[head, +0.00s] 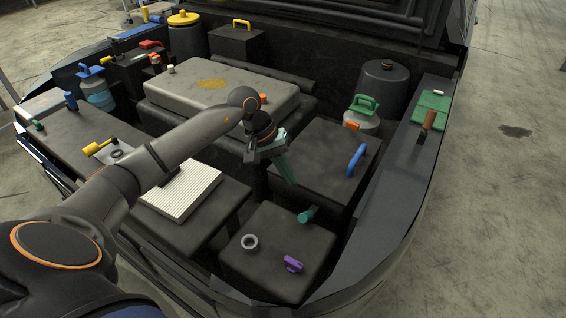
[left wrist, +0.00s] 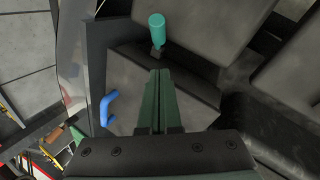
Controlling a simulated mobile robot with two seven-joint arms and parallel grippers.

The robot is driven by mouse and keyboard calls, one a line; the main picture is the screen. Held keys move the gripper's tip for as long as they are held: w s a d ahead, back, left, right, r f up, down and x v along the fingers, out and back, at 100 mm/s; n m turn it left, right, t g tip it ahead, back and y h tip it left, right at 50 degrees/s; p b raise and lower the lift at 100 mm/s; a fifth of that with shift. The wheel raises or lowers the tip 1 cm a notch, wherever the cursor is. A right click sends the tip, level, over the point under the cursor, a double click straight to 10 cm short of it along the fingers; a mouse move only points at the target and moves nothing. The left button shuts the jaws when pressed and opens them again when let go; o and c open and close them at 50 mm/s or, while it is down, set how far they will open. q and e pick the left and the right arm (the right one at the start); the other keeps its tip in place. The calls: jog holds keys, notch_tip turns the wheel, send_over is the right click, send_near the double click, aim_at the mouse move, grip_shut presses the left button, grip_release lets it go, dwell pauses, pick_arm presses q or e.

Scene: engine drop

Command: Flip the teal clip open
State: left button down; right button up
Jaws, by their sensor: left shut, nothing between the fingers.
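The teal clip (head: 307,214) sits at the back edge of the dark front box, its rounded handle slanting up to the right. In the left wrist view the clip (left wrist: 156,29) is a teal cylinder on a dark stub, just beyond my fingertips. My left gripper (head: 293,182) points down with its green fingers shut and empty. It is above and behind the clip, with a visible gap between them. In the left wrist view the closed fingertips (left wrist: 161,72) lie below the clip. My right gripper is in neither view.
A blue handle (head: 356,160) stands on the dark box to the right. A purple knob (head: 293,264) and a grey ring (head: 249,242) are on the front box. A white ribbed panel (head: 181,190) lies left. The bay's rim (head: 385,205) curves along the right.

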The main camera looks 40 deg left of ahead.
aim_at(307, 216)
pick_arm(q)
jog(key=d+f, duration=0.2)
jog(key=f, duration=0.1)
jog(key=d+f+p, duration=0.1)
jog(key=shift+s+f, duration=0.35)
jog(key=shift+s+d+f, duration=0.3)
jog(key=shift+d+f, duration=0.15)
